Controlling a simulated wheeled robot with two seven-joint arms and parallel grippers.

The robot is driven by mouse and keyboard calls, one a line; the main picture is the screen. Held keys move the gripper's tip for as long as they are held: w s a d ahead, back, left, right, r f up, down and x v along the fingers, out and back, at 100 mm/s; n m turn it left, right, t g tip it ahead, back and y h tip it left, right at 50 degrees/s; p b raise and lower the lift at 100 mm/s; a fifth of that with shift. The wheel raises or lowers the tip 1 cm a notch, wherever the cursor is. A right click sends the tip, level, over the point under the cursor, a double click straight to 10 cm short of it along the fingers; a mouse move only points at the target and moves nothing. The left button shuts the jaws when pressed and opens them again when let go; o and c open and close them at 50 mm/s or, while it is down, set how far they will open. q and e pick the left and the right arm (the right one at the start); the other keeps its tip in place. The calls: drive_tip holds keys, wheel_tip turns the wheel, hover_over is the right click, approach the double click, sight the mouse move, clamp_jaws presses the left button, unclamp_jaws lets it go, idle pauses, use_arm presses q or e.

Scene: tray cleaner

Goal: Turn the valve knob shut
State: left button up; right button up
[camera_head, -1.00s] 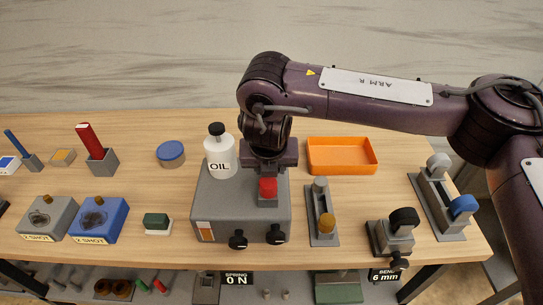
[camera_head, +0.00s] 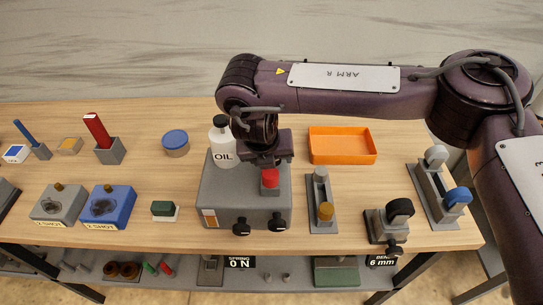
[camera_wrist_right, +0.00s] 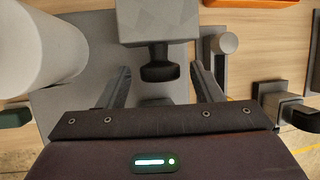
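A grey box (camera_head: 225,190) stands on the table with two black knobs on its front, a left knob (camera_head: 242,228) and a right knob (camera_head: 278,222). A red-topped post (camera_head: 270,178) rises from the box top. I cannot tell which of these is the valve knob. My right gripper (camera_wrist_right: 163,75) is above the box, close behind the red top in the head view, where its fingers are hidden. The right wrist view shows its fingers apart, with a black knob-like part (camera_wrist_right: 160,72) under a grey block (camera_wrist_right: 155,22) between them in the picture; no contact shows. My left gripper is out of view.
A white oil bottle (camera_head: 222,152) stands close left of the right gripper. An orange tray (camera_head: 342,158) lies at the back right. A slider-like fixture (camera_head: 322,205) and a black-knob fixture (camera_head: 390,225) stand right of the box. A green block (camera_head: 164,210) sits at left.

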drive_tip(key=v, duration=0.7)
drive_tip(key=shift+s+r+b, duration=0.2)
drive_tip(key=shift+r+b, duration=0.15)
drive_tip(key=shift+b, duration=0.1)
